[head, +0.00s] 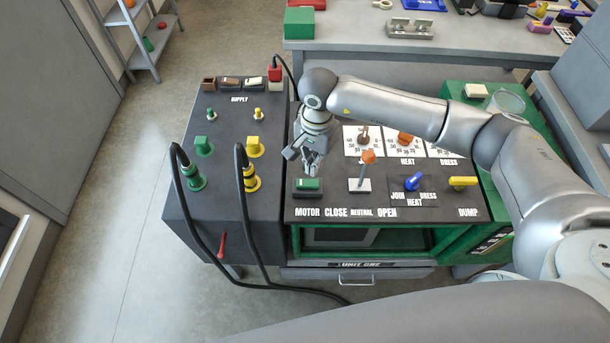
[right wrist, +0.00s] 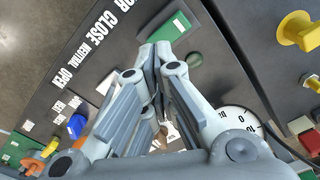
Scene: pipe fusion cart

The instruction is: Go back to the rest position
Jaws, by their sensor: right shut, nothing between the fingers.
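My right arm reaches across the panel from the right in the head view. My right gripper (head: 314,168) points down just above the green MOTOR switch (head: 308,184), and its fingers are shut with nothing between them. In the right wrist view, the shut fingers (right wrist: 152,55) are close to the green MOTOR switch (right wrist: 180,24); I cannot tell whether they touch it. My left gripper is not in view.
An orange-knobbed lever (head: 367,157), a blue knob (head: 413,181) and a yellow handle (head: 463,182) stand on the panel. The dark supply box (head: 215,225) at left carries black cables with green and yellow plugs. A grey workbench (head: 400,47) stands behind.

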